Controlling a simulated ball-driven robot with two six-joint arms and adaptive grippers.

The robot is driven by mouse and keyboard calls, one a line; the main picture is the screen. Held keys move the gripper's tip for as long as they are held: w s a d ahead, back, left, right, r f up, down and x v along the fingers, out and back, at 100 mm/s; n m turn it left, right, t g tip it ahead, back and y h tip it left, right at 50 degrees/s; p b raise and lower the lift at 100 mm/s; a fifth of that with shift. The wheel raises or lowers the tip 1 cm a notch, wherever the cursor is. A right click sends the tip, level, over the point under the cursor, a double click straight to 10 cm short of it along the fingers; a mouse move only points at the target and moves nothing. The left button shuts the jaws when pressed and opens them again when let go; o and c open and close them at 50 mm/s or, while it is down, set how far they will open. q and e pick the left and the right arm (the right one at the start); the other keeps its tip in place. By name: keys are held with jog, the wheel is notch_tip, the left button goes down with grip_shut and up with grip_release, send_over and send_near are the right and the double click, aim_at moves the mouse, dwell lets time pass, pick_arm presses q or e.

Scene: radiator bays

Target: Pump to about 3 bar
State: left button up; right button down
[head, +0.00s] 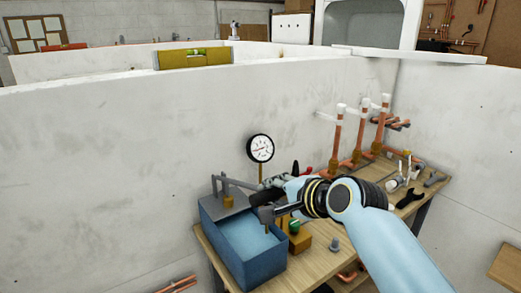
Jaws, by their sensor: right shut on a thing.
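A blue test pump (244,243) with an open-topped tank stands at the left end of the wooden bench. Its grey lever handle (232,182) runs from the back left of the tank towards my right gripper. My right gripper (262,205) is shut on the pump handle over the tank's right side; the fingers partly hide the grip. A round white gauge (260,148) stands upright on a brass stem behind the pump. Its dial faces me, but the needle's reading is too small to tell. My left gripper is not in view.
Copper pipes with white-capped tops (362,130) rise at the bench's back right. Several tools, including a dark spanner (409,198), lie at the right end. A small grey fitting (334,243) stands on the bare front of the bench (313,265). Pale walls enclose the bay.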

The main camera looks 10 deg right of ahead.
jog(key=f+b, duration=0.2)
jog(key=shift+s+d+f+t+b, duration=0.1)
jog(key=shift+s+t+b, duration=0.2)
jog(key=shift+b, duration=0.05)
jog(key=shift+t+y, duration=0.3)
jog(key=shift+t, duration=0.5)
jog(key=f+b, duration=0.2)
jog(key=b, duration=0.1)
jog(key=s+f+b, duration=0.1)
jog(key=f+b, duration=0.1)
jog(key=b, duration=0.2)
jog(key=shift+d, duration=0.2)
